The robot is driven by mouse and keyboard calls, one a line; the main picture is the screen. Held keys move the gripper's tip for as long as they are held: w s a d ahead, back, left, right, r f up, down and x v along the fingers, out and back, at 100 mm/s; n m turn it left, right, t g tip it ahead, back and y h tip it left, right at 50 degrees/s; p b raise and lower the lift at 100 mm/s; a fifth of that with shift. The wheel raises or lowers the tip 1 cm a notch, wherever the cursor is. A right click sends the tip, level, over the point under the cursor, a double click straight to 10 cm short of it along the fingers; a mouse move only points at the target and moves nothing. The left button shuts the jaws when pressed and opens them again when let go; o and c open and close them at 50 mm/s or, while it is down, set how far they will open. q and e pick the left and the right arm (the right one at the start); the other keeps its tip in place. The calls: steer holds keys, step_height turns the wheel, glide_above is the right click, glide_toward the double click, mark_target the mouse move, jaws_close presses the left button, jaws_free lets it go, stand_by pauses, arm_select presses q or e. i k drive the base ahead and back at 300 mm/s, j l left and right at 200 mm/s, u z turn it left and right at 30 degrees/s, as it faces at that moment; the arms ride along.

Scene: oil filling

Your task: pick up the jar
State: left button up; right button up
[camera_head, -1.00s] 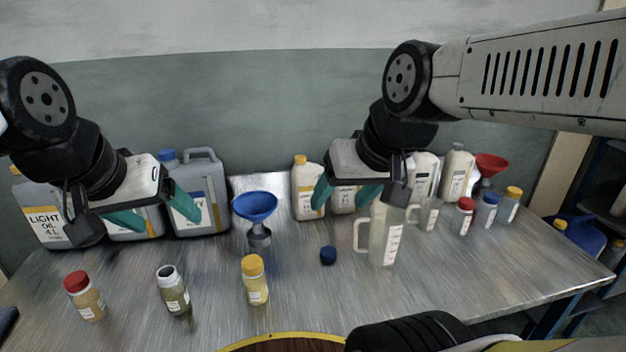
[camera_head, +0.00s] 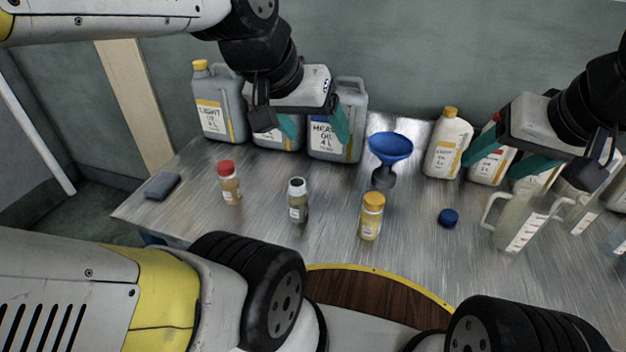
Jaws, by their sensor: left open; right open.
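Three small jars stand upright on the table. One jar has a red cap (camera_head: 230,184), one is uncapped with dark contents (camera_head: 298,201), and one has a yellow cap (camera_head: 371,217). A loose blue cap (camera_head: 448,217) lies to the right of them. My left gripper (camera_head: 315,136) is open and empty, above and behind the jars, in front of the large grey oil cans. My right gripper (camera_head: 495,170) is open, in front of the white bottles and above the clear measuring jug (camera_head: 518,219). Neither gripper touches a jar.
A blue funnel (camera_head: 390,149) stands upright behind the yellow-capped jar. Large grey oil cans (camera_head: 219,107) and white bottles (camera_head: 447,146) line the back. A dark grey block (camera_head: 162,186) lies at the left table edge. The metal table (camera_head: 265,232) is clear around the jars.

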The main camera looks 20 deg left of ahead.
mark_target(297, 193)
steer(key=k+j+u, duration=0.15)
steer(key=k, duration=0.4)
steer(key=k+j+u, duration=0.2)
steer(key=k, duration=0.3)
steer(key=i+u, duration=0.1)
steer(key=u, duration=0.35)
steer(key=l+u, duration=0.1)
steer(key=u, duration=0.3)
steer(key=i+l+u, duration=0.1)
steer(key=u, duration=0.35)
steer(key=i+l, duration=0.15)
steer(key=l, duration=0.15)
